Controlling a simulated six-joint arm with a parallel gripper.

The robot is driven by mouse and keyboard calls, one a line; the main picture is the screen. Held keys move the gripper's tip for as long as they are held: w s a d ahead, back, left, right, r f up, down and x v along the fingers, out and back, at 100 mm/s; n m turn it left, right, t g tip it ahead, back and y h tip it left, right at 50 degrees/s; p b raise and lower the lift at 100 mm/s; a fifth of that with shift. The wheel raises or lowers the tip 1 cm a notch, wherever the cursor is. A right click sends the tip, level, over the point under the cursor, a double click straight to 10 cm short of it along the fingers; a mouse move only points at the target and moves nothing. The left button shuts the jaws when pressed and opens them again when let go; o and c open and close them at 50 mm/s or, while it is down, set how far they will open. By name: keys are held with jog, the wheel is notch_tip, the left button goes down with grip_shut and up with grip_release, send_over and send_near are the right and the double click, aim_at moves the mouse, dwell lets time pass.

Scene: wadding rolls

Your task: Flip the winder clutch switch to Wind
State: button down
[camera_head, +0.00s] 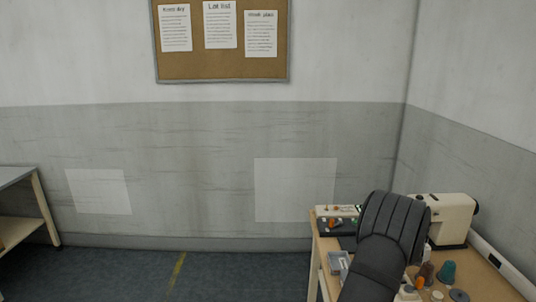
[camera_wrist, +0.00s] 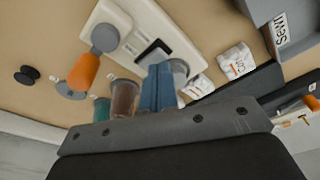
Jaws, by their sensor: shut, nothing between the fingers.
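In the wrist view a cream winder unit (camera_wrist: 118,22) lies on the tan tabletop, with a grey round part near its left end. A dark-framed pale switch (camera_wrist: 153,52) is set in its face; I take it for the clutch switch, but its setting cannot be read. My gripper (camera_wrist: 159,70) has its blue fingers shut and empty. The fingertips appear just below the switch in the picture; whether they touch it I cannot tell. A grey round part shows right behind the fingertips. In the head view my arm hides the gripper and most of the winder.
An orange cone (camera_wrist: 84,72), a brown spool (camera_wrist: 123,97) and a teal spool (camera_wrist: 101,108) stand left of the fingers. White packets (camera_wrist: 237,61) and a grey bin (camera_wrist: 285,30) are to the right. A cream sewing machine (camera_head: 452,217) stands behind my arm.

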jog(key=shift+f, duration=0.9)
dwell(0.8)
jog(key=shift+r, duration=3.55)
jog(key=shift+f, duration=3.55)
jog(key=shift+r, duration=0.15)
